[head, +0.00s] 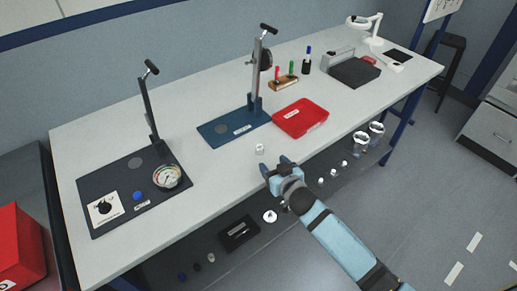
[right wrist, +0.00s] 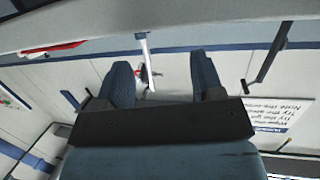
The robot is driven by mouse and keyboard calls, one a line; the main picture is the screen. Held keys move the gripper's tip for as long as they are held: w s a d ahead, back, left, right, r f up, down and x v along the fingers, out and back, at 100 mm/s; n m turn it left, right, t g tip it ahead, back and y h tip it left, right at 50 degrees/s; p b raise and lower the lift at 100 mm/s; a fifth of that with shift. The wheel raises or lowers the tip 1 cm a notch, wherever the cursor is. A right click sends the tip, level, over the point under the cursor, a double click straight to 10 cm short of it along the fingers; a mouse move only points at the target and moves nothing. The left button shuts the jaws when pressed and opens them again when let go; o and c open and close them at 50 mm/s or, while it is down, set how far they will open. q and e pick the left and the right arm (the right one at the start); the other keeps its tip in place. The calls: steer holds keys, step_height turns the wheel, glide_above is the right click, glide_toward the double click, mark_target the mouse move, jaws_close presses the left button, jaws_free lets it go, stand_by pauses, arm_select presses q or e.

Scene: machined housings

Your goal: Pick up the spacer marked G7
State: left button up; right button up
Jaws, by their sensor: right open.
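A small whitish spacer (head: 260,149) stands on the light worktable near its front edge in the head view. Any marking on it is too small to read. My right gripper (head: 275,164) is at the table's front edge, just to the right and front of the spacer, its fingers apart and empty. In the right wrist view the two dark fingers of my right gripper (right wrist: 160,70) are spread wide with nothing held between them. I cannot make out the spacer in that view. My left gripper is in neither view.
A blue-based stand (head: 232,127) and a red tray (head: 300,118) lie behind the spacer. A dark plate with stand and round gauge (head: 167,177) is at left. Several small parts, including a white ring (head: 270,216), lie on a lower shelf. The tabletop around the spacer is clear.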

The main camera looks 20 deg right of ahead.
mark_target(261, 149)
steer(key=x, duration=0.9)
steer(key=c, duration=1)
